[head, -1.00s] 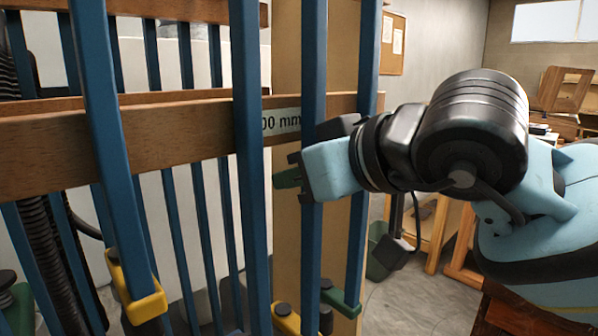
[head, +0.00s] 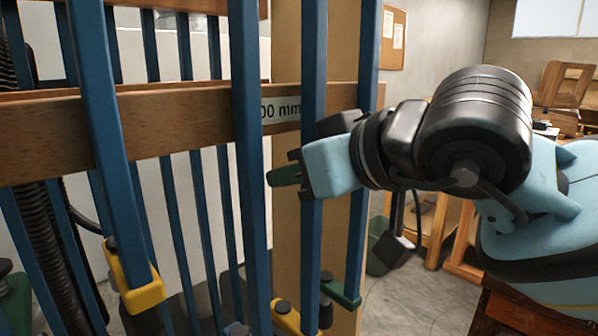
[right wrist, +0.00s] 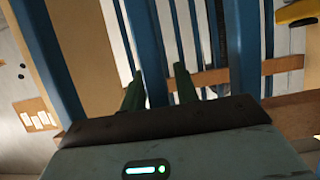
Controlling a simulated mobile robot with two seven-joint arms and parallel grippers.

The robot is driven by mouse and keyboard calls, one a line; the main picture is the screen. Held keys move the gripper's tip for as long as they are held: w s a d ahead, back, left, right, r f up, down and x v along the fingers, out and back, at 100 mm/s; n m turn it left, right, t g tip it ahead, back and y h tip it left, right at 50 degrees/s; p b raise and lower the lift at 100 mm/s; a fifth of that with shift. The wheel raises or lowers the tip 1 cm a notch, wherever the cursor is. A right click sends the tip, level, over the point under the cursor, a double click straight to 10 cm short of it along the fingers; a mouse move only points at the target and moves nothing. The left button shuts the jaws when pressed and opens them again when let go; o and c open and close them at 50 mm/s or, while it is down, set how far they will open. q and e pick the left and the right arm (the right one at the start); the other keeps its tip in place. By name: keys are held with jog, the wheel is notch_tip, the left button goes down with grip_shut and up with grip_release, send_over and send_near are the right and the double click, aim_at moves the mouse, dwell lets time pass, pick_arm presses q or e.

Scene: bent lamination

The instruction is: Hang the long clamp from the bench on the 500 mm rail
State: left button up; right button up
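The wooden rail (head: 190,120) runs across the head view. Its label (head: 281,108) reads "00 mm", the front part hidden behind a blue bar. Several long blue clamp bars stand upright at the rail. My right gripper (head: 284,176) is just below the rail, in front of one blue bar (head: 313,60). In the right wrist view its two green fingers (right wrist: 159,90) are apart, with a blue bar (right wrist: 146,45) running down between them and a gap beside the right finger. Which bar is the task's long clamp I cannot tell. My left gripper is not in view.
Yellow (head: 135,280) and green (head: 340,293) clamp jaws stick out at the lower bar ends. Neighbouring bars stand close on both sides of my right gripper. A wooden post (head: 285,225) stands behind. Wooden furniture (head: 445,225) stands farther right.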

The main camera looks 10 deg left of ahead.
jog(key=shift+o, duration=1)
jog(key=shift+f, duration=0.15)
jog(key=v, duration=0.7)
jog(key=shift+s+d+r, duration=0.2)
jog(key=shift+d, duration=0.1)
jog(key=v, duration=0.6)
jog(key=shift+p, duration=0.35)
